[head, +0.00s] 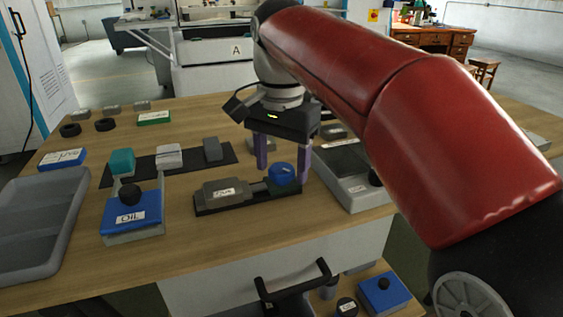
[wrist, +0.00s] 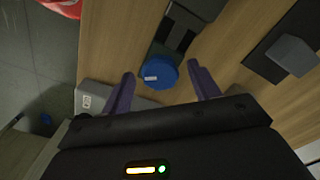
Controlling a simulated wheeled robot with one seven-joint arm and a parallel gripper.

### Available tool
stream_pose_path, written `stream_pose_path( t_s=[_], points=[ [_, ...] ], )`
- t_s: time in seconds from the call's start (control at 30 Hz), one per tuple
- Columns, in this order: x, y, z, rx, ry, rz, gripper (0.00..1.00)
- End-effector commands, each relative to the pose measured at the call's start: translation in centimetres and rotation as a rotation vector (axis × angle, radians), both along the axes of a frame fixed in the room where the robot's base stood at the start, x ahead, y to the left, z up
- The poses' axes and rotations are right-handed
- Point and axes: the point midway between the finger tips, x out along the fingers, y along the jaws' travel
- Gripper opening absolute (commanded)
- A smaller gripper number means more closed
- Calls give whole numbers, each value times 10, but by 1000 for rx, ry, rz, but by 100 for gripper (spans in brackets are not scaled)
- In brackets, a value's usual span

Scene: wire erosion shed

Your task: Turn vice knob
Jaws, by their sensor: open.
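The vice (head: 222,193) is a grey block with a white label on a dark base, lying on the wooden bench. Its blue round knob (head: 282,173) sits at the right end of that base. In the wrist view the blue knob (wrist: 160,73) has a small white mark and lies between and just beyond my fingertips. My gripper (head: 283,162) is open, with purple fingers, above and around the knob's area. In the wrist view my gripper (wrist: 163,75) has one finger on each side of the knob, with gaps; contact does not show.
A grey tray (head: 38,215) is at the far left. A dark mat (head: 135,172) with blocks lies behind.

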Motion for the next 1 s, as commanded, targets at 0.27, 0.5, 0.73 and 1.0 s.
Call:
stream_pose_path(
  t_s=[0.27,0.5,0.73,1.0],
  points=[
    [0,0,0,0,0,0,47],
    [0,0,1,0,0,0,17],
    [0,0,1,0,0,18,17],
    [0,0,3,-1,1,146,17]
  ],
)
